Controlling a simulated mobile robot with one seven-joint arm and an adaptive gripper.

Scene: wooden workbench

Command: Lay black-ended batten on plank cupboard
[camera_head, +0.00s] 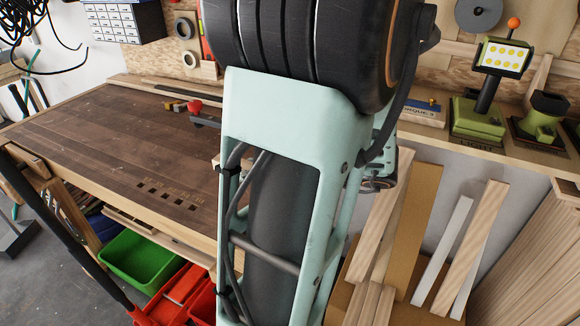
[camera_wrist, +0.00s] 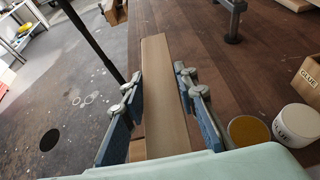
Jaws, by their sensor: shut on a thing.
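In the wrist view, my gripper (camera_wrist: 160,108) has its blue-padded fingers on either side of a long, flat, light-brown wooden piece (camera_wrist: 165,65) and is shut on it. The piece runs away from the gripper, with its far end free. No black end shows on it, so I cannot confirm it is the black-ended batten. In the head view my arm hides the gripper and the held piece. A slatted wooden surface (camera_head: 540,265) at the lower right edge may be the plank cupboard; I cannot tell.
The brown workbench (camera_head: 110,125) fills the left. Several upright wood strips (camera_head: 470,235) stand at the lower right. Green machines (camera_head: 478,118) stand on a shelf behind. A green bin (camera_head: 140,258) sits below the bench. Glue tins (camera_wrist: 298,124) and a box (camera_wrist: 308,80) show right of my gripper.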

